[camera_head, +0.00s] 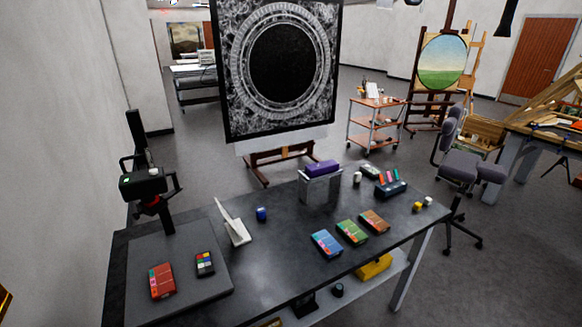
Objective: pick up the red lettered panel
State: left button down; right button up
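A red panel (162,281) with small markings lies flat on a grey board (190,245) at the left end of the dark table. The markings are too small to read. A small colour chart (205,263) lies just right of it, apart from it. Blue (326,243), green (351,232) and reddish-brown (374,221) panels of similar shape lie in a row farther right. Neither of my grippers can be made out in the head view. A small gold-orange piece shows at the lower left edge, and I cannot tell what it is.
A black stand with a head (143,183) rises behind the red panel. A tilted white piece (235,226), a blue jar (262,214) and a grey box (320,187) with a purple item stand on the table (285,255). The table's middle front is clear.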

aim_at(161, 278)
jog(key=u, duration=1.25)
